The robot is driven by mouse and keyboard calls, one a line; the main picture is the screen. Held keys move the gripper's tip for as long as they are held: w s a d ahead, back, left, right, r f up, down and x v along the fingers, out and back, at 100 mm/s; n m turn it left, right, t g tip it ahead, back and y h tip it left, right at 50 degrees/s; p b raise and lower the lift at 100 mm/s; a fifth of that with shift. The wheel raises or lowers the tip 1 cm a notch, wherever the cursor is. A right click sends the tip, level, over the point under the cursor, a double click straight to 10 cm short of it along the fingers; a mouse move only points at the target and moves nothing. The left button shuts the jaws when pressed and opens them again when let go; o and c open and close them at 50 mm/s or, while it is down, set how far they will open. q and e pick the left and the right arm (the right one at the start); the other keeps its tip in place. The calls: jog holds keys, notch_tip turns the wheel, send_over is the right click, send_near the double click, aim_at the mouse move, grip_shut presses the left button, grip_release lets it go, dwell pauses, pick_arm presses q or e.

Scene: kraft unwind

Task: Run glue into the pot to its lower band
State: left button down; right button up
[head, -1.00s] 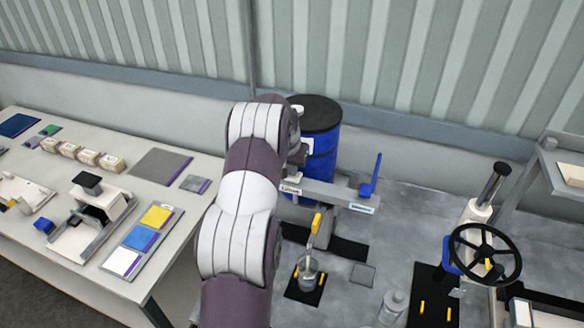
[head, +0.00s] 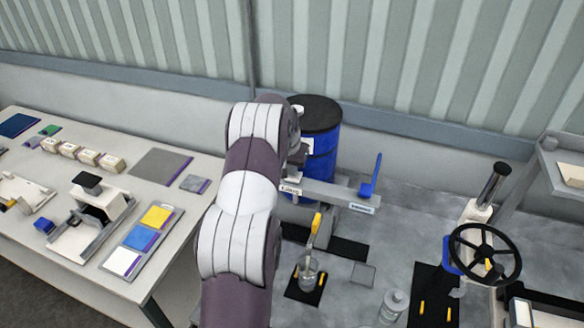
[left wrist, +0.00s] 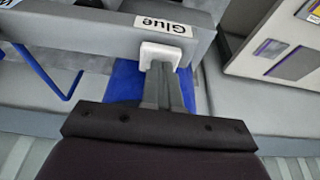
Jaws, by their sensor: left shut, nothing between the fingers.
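My left gripper (left wrist: 163,72) is shut with nothing between its fingers. In the left wrist view its fingertips meet, or nearly meet, a white block (left wrist: 168,52) on the grey bar (left wrist: 95,42), just by the "Glue" label (left wrist: 166,25). In the head view my left arm covers part of this bar (head: 335,192) and the fingertips are hard to make out. A small clear pot (head: 308,276) stands on a black mat (head: 304,294), with a yellow-handled tool (head: 315,224) above or in it. Its bands and glue level are too small to tell. My right gripper is not in view.
A blue drum (head: 318,140) stands behind the bar, and a blue lever (head: 371,180) rises at the bar's right end. A clear bottle (head: 394,305) and a black handwheel (head: 485,254) are to the right. A table (head: 60,120) with blocks and coloured cards is at left.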

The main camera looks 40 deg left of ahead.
pick_arm(q)
notch_tip(320, 180, up, 4)
jog(key=p, duration=0.3)
jog(key=shift+d, duration=0.15)
jog(key=shift+s+r+b, duration=0.25)
jog(key=shift+r+b, duration=0.05)
jog(key=shift+b, duration=0.9)
jog(key=b+v, duration=0.2)
jog(key=v, duration=0.7)
jog(key=shift+r, duration=0.2)
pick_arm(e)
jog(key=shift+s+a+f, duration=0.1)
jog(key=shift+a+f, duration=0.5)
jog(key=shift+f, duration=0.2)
pick_arm(q)
jog(key=shift+w, duration=0.15)
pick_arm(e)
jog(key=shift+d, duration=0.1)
